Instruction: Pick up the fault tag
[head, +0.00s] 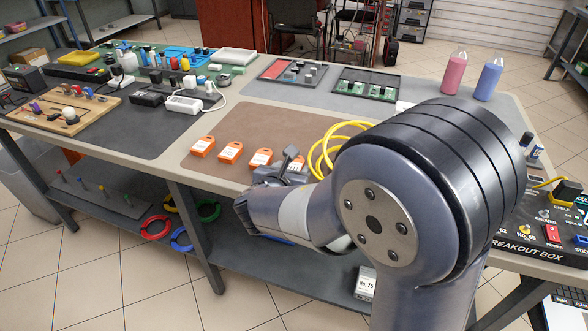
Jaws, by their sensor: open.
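Several orange tags with white labels lie in a row on the brown mat (190,169): a first tag (203,146) at the left, a second tag (231,152), a third tag (261,158), and one more tag (298,164) partly behind my gripper. The print on them is too small to read, so I cannot tell which is the fault tag. My gripper (290,157) is open, at the right end of the row, near the front of the mat. My own arm hides part of the mat, and whether a finger touches a tag cannot be seen.
A yellow coiled hose (330,140) lies just right of the tags. Two dark trays (366,87) stand behind. Pink (455,74) and blue (488,79) bottles stand at the back right. A breakout box (535,235) is at the right. Left of the tags the mat is clear.

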